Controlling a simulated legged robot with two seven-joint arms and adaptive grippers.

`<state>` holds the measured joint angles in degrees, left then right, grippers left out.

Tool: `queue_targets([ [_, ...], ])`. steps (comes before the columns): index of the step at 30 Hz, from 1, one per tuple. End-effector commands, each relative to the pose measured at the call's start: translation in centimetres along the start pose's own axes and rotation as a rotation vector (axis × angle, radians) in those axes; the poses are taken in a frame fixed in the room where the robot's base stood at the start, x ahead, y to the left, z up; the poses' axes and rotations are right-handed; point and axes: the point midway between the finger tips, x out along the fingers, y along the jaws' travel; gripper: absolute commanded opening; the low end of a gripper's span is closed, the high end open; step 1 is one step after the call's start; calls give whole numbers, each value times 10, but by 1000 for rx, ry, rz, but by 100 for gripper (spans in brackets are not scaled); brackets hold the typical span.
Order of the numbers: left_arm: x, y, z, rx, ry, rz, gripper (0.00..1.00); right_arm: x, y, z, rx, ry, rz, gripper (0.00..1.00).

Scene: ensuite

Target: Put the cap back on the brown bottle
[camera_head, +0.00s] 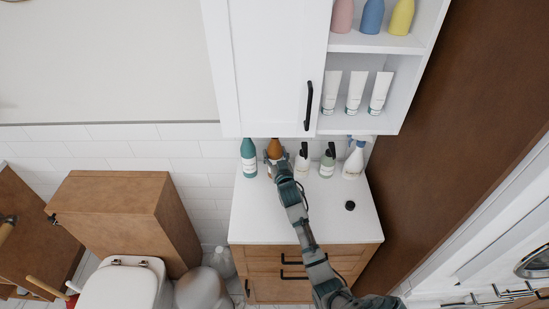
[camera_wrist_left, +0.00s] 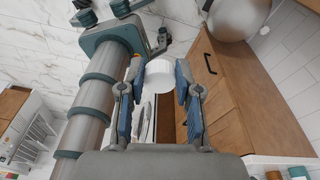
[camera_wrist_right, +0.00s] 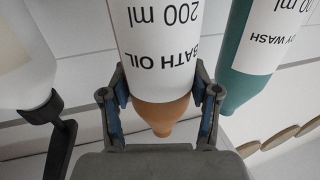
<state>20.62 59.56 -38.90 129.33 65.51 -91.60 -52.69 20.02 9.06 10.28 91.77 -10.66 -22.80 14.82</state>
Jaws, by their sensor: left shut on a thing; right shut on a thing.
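The brown bottle (camera_head: 274,148) stands upright at the back of the white counter, with no cap seen on its top. In the right wrist view the brown bottle (camera_wrist_right: 161,115) appears inverted, its "BATH OIL" label readable. My right gripper (camera_head: 274,161) is shut on it, one finger each side. A small round black thing (camera_head: 350,205), which looks like the cap, lies on the counter's right part. My left gripper (camera_wrist_left: 158,72) shows only in the left wrist view.
A teal bottle (camera_head: 248,158) stands left of the brown one; white (camera_head: 302,163) and grey-green (camera_head: 327,164) pump bottles and a spray bottle (camera_head: 353,160) stand right. A white wall cabinet (camera_head: 272,60) overhangs the back. The counter's front right (camera_head: 345,228) is mostly clear.

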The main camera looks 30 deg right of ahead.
Motion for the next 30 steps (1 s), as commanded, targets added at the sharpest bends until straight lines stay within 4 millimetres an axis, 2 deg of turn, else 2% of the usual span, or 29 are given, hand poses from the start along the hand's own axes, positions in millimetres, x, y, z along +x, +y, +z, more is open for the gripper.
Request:
queue_targets([
  [5, -1, 0, 0, 0, 0, 0, 22, 0, -1, -11, 2, 1, -2, 2],
  [11, -2, 1, -1, 0, -1, -1, 22, -1, 0, -39, 1, 5, -2, 2],
  [17, -3, 1, -1, 0, -1, -2, 22, -46, 4, -38, 2, 2, -2, 2],
  [24, -3, 0, -1, 0, 0, -1, 22, -109, 9, -44, 1, 2, -2, 2],
  [30, -2, 0, 0, 0, 0, 0, 22, -144, 12, -48, 1, 1, -2, 2],
])
